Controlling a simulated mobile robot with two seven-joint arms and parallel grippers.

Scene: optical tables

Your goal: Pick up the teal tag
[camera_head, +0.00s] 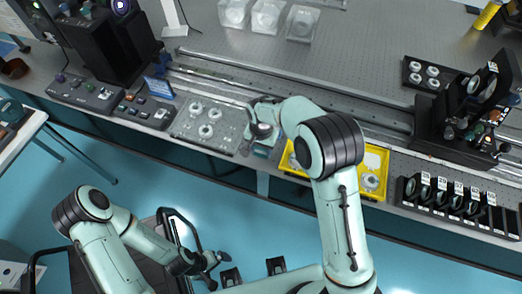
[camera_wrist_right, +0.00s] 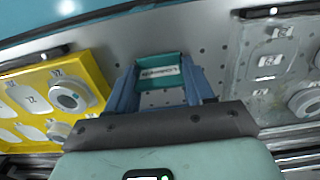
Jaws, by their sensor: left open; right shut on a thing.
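The teal tag (camera_wrist_right: 160,60) shows in the right wrist view as a small teal piece with a white printed label, above the grey perforated table top. My right gripper (camera_wrist_right: 163,84) has its two blue fingers on either side of the tag and is shut on it. In the head view my right gripper (camera_head: 261,140) is at the table's front edge, between the grey tray and the yellow tray; the wrist partly hides it. I cannot tell whether the tag touches the table. My left gripper (camera_head: 216,264) is open and empty, low over the blue floor, away from the table.
A yellow tray (camera_wrist_right: 85,62) with ring-shaped parts lies on one side of the right gripper and a clear grey tray (camera_head: 186,131) on the other. A long rail (camera_head: 240,72) runs behind. A black rack of lenses (camera_head: 443,204) stands at the right.

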